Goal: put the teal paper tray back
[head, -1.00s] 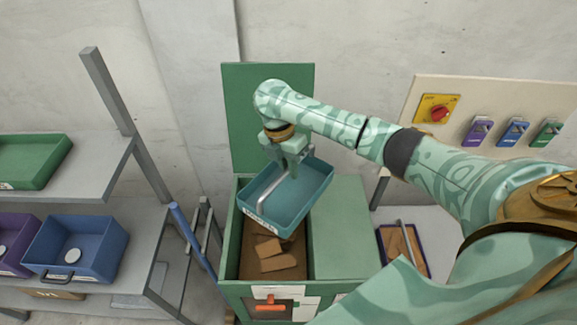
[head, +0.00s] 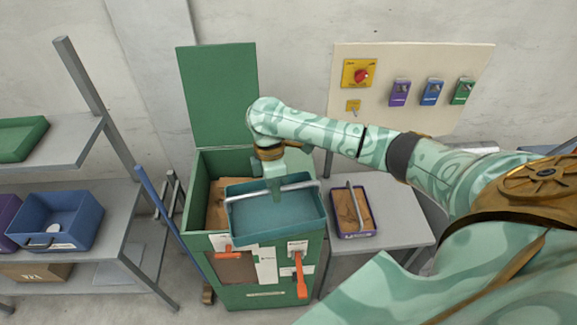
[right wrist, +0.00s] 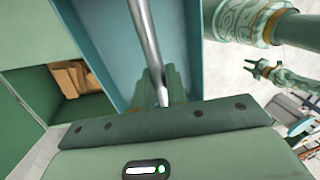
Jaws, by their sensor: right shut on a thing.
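The teal paper tray (head: 275,212) hangs over the front part of the open green bin in the head view. Its inside looks empty, and a grey bar handle spans its top. My right gripper (head: 274,188) is shut on that handle. The right wrist view shows the handle (right wrist: 146,45) running into the jaws (right wrist: 163,100), with the tray's wall (right wrist: 90,35) beside it. My left gripper (right wrist: 262,69) shows small in the right wrist view, with its fingers apart and nothing visible between them.
The green bin (head: 196,185) has its lid (head: 217,95) up and brown pieces inside. A purple tray (head: 353,208) with brown contents stands on a grey table (head: 402,225) at right. Grey shelves at left hold a blue tray (head: 55,220) and a green tray (head: 20,138).

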